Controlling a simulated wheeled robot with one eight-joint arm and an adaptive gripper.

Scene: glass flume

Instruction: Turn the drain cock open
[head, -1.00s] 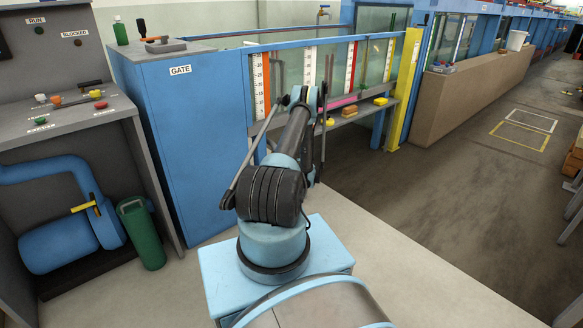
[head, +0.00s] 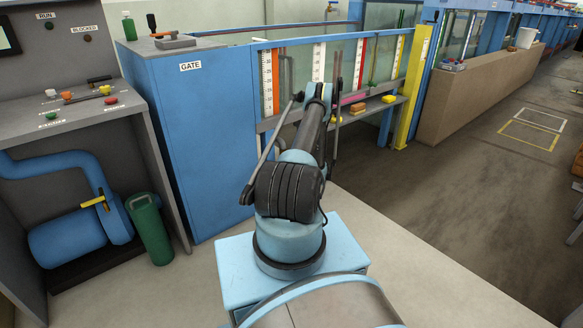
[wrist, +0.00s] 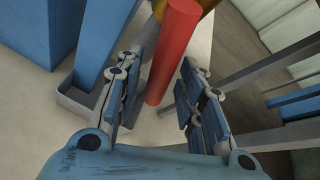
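A red round bar (wrist: 174,50), which looks like the drain cock's handle, runs from the top middle of the wrist view down between my gripper's fingers. My gripper (wrist: 160,98) is open, with one finger on each side of the bar. A gap shows between the left finger and the bar, and I see no grip on it. A yellow part (wrist: 207,5) lies behind the bar's upper end; I cannot tell if they join. In the head view my arm hides the gripper and the red bar.
A blue post on a grey foot (wrist: 85,102) stands left of the fingers, and grey bars (wrist: 262,68) run at the right. In the head view the blue GATE cabinet (head: 195,130) and a shelf with yellow blocks (head: 388,99) are nearby. Open floor (head: 450,190) lies to the right.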

